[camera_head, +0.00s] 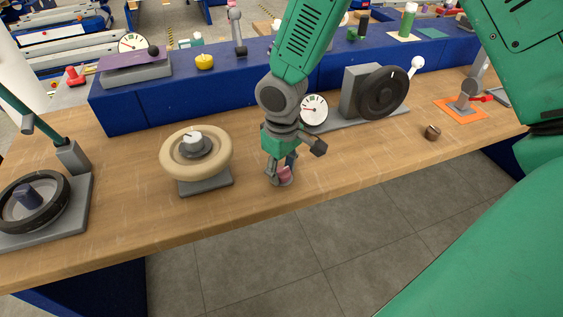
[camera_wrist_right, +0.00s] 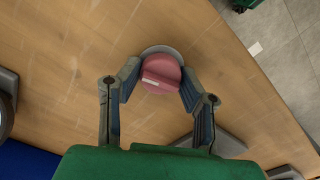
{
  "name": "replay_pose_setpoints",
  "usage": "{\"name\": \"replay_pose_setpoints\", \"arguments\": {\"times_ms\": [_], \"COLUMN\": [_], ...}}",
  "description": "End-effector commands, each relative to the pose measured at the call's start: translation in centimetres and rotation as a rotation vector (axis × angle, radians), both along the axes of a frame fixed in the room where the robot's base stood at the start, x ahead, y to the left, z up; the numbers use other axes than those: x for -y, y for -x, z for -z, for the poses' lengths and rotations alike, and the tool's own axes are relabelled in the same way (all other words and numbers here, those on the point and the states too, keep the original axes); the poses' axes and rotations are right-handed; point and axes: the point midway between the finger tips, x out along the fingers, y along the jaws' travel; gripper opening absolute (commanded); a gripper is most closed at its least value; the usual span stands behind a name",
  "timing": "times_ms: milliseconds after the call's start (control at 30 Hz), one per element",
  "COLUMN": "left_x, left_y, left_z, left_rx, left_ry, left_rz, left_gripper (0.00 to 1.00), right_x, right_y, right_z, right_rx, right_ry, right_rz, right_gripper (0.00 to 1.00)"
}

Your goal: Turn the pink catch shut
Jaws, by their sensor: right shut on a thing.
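The pink catch (camera_head: 285,175) is a small round knob near the front edge of the wooden bench, partly hidden by my gripper in the head view. In the right wrist view the pink catch (camera_wrist_right: 160,74) shows a raised, pale-ended bar across its face and a grey round base behind it. My right gripper (camera_head: 280,176) points down at the catch. In the right wrist view the fingers of my right gripper (camera_wrist_right: 160,80) sit on both sides of the catch, shut on it. My left gripper is not in view.
A cream handwheel (camera_head: 168,160) stands left of the catch. A dark wheel (camera_head: 384,92) and a white dial (camera_head: 314,110) stand behind and right. A small brown knob (camera_head: 432,132) and an orange plate (camera_head: 447,108) lie further right. The bench front (camera_head: 345,180) is clear.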

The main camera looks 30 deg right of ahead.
Motion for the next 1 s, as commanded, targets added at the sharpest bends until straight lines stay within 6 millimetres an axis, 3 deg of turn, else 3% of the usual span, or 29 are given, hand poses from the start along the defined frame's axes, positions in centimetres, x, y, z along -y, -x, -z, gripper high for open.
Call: {"name": "replay_pose_setpoints", "arguments": {"times_ms": [33, 300, 1000], "left_x": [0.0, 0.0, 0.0], "left_y": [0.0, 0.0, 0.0], "left_z": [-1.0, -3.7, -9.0], "left_rx": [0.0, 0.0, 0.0], "left_ry": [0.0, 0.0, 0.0], "left_rz": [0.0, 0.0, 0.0], "left_gripper": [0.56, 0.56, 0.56], "right_x": [0.0, 0.0, -0.1], "right_y": [0.1, 0.1, 0.2], "right_z": [-0.3, -0.3, -0.1], "right_rx": [-0.005, -0.004, -0.003], "right_ry": [0.001, 0.001, 0.0], "right_rz": [-0.042, -0.301, -0.959], "right_gripper": [0.04, 0.04, 0.04]}}
